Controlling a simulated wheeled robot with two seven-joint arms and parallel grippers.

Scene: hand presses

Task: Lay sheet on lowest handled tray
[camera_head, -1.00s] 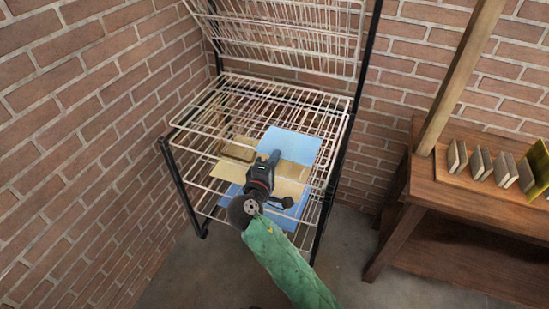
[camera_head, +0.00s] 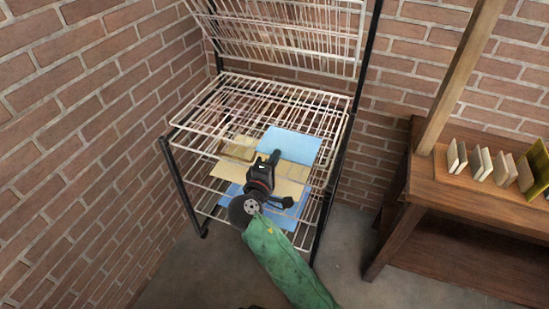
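A wire drying rack (camera_head: 183,180) with black posts stands in the corner, and its trays lie one above another. A light blue sheet (camera_head: 298,146) shows in front of the wires at the tips of my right gripper (camera_head: 276,156). The gripper appears shut on the near edge of this sheet; the fingertips are small and dark. Tan sheets (camera_head: 290,187) and another blue sheet (camera_head: 232,203) show lower down through the wires. My gripper and forearm hide part of them and of the lowest tray. My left gripper is not in view.
A wooden bench (camera_head: 480,205) with an upright post and several small blocks (camera_head: 481,163) stands at the right. Brick walls close off the left and back. Bare floor shows between rack and bench.

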